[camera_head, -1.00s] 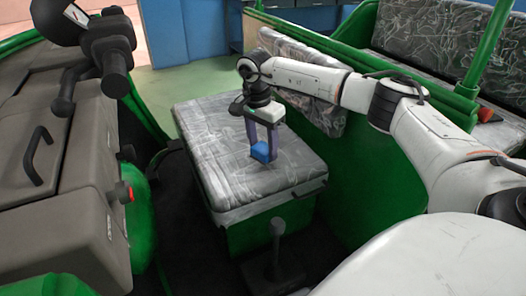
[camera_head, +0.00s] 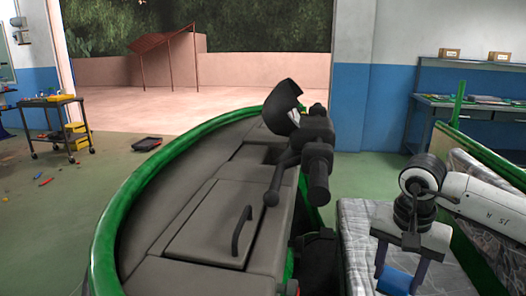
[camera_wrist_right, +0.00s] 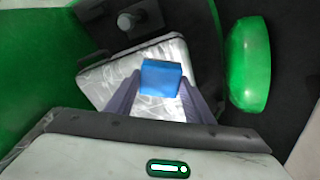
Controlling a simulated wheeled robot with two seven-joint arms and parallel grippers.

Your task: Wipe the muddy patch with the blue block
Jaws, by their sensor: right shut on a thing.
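My right gripper (camera_head: 402,274) is at the lower right of the head view, shut on the blue block (camera_head: 392,282). In the right wrist view the gripper (camera_wrist_right: 160,90) has a finger on each side of the blue block (camera_wrist_right: 160,76). Both are over the grey, white-streaked seat (camera_head: 360,225), which also shows in the wrist view (camera_wrist_right: 98,82). I cannot tell whether the block touches the seat. I cannot pick out a distinct muddy patch on it. My left gripper is not in view.
The grey front panel (camera_head: 205,222) with handlebar (camera_head: 310,150) and green rim (camera_head: 150,170) stands left of the seat. A wheeled cart (camera_head: 55,125) and a black tray (camera_head: 146,143) are on the left floor. A blue workbench (camera_head: 470,115) stands at the back right.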

